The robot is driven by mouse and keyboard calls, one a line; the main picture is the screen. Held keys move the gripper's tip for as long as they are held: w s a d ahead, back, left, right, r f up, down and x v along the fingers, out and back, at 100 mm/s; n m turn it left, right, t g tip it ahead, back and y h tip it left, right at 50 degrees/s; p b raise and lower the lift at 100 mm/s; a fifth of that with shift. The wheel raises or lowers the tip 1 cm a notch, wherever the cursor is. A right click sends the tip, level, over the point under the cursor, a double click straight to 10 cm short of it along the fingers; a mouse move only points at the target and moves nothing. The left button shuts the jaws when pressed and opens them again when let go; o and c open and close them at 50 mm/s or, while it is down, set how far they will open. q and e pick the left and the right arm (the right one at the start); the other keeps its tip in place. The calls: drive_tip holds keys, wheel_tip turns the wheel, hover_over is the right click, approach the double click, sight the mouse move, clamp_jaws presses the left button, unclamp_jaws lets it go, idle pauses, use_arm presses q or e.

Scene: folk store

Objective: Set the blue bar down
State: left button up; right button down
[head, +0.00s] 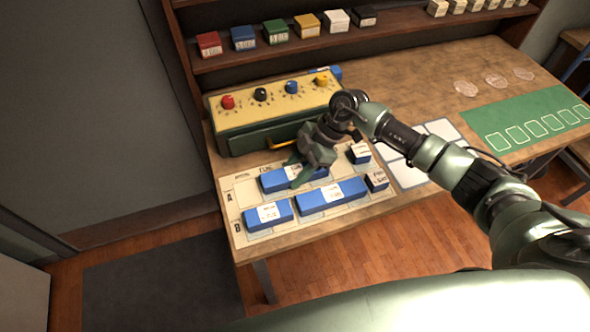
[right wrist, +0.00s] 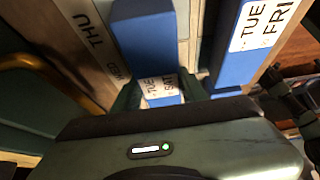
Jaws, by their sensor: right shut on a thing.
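My right gripper (head: 299,176) is shut on a blue bar (head: 274,182) with a white label, over row A of the printed board (head: 236,206). In the right wrist view the held blue bar (right wrist: 146,42) runs between the fingers of my gripper (right wrist: 162,95); its label reads TUE and SAT. I cannot tell whether the bar touches the board. Two other blue bars lie in row B: a shorter one (head: 268,216) at left and a longer one (head: 332,195) beside it. A bar labelled TUE FRI (right wrist: 232,52) shows right of the held one. My left gripper is not in view.
Small dark blocks with white labels (head: 359,153) (head: 376,180) stand at the board's right end. A green-fronted box with coloured knobs (head: 262,105) stands close behind. A white-celled sheet (head: 412,160) and a green mat (head: 530,122) lie to the right. Shelves hold coloured boxes (head: 243,38).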

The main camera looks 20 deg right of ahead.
drive_tip(key=c, duration=0.8)
unclamp_jaws()
drive_tip(key=b+v, duration=0.2)
drive_tip(key=v, duration=0.9)
drive_tip(key=shift+r, duration=0.1)
drive_tip(key=shift+d+r, duration=0.25)
drive_tip(key=shift+r, duration=0.25)
